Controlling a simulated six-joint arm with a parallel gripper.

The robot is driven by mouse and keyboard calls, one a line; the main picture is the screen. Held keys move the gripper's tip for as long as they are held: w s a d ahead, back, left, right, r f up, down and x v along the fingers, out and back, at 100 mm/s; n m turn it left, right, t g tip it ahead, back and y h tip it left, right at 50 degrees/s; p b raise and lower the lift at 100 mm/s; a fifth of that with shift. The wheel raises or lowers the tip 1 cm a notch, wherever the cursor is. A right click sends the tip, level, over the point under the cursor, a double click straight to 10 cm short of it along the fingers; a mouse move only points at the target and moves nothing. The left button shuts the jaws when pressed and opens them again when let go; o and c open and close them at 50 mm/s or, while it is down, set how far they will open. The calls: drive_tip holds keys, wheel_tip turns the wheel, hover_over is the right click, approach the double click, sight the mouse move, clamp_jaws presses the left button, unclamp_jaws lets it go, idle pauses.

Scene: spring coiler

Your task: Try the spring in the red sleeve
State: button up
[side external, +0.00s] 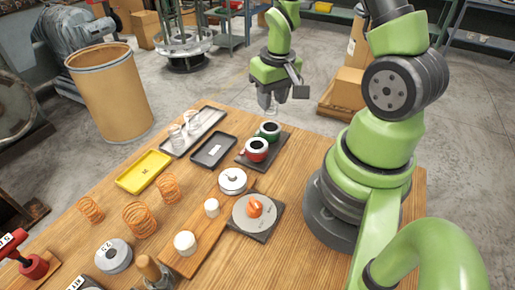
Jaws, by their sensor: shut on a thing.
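My gripper (272,103) hangs in the air above the far right part of the bench, pointing down. Its jaws are shut on a spring (270,113), which shows only as a faint pale shape below the fingers. The gripper and spring are above the sleeves in the picture, apart from both.
Several copper springs (140,219) stand at the left, near a yellow tray (143,172). A black tray (214,149) and a grey tray with pale coils (175,137) lie left of the sleeves. A scale with an orange item (255,206) and white cylinders (185,243) stand in front.

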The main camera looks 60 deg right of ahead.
drive_tip(key=shift+a, duration=0.1)
idle(0.4)
drive_tip(key=m, duration=0.1)
drive_tip(key=a+m, duration=0.1)
drive_tip(key=m, duration=0.1)
drive_tip(key=shift+w+a+r+m, duration=0.2)
drive_tip(key=shift+a+r+m, duration=0.05)
drive_tip(key=shift+a+m, duration=0.1)
drive_tip(key=a+r+m+g, duration=0.2)
drive_tip(key=a+m, duration=0.3)
drive_tip(key=m, duration=0.9)
drive_tip(key=shift+h, duration=0.3)
drive_tip(key=shift+a+f, duration=0.2)
drive_tip(key=shift+f, duration=2.45)
drive_tip(key=shift+f, duration=0.45)
drive_tip(key=shift+r, duration=0.1)
drive_tip(key=shift+r, duration=2.45)
